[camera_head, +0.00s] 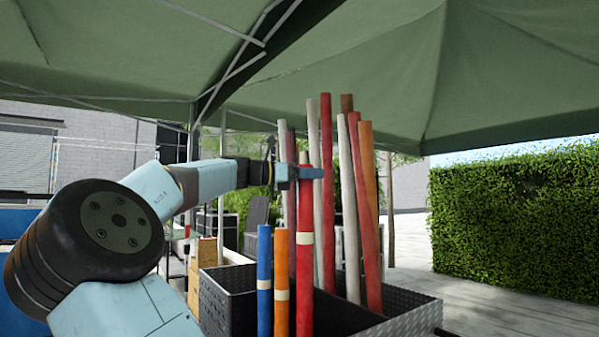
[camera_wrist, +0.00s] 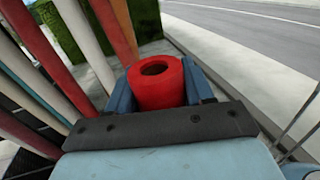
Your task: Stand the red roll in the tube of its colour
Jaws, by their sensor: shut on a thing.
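My gripper (camera_head: 305,172) is shut on the upper end of the red roll (camera_head: 304,205). The roll is upright, with a pale band around it. In the wrist view the hollow top of the red roll (camera_wrist: 157,88) sits between the two blue fingers of my gripper (camera_wrist: 160,90). Below the band, red (camera_head: 304,300) continues to the picture's bottom edge. I cannot tell where roll ends and tube begins, or whether the roll's lower end is inside. A blue upright piece (camera_head: 264,255) and an orange one (camera_head: 281,265), both with pale bands, stand just left of it.
A dark textured crate (camera_head: 410,322) holds several tall red, white and brown rolls (camera_head: 366,210), leaning slightly, close behind and to the right. They also crowd the left of the wrist view (camera_wrist: 60,60). A green canopy (camera_head: 350,70) hangs above. A hedge (camera_head: 520,220) stands far right.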

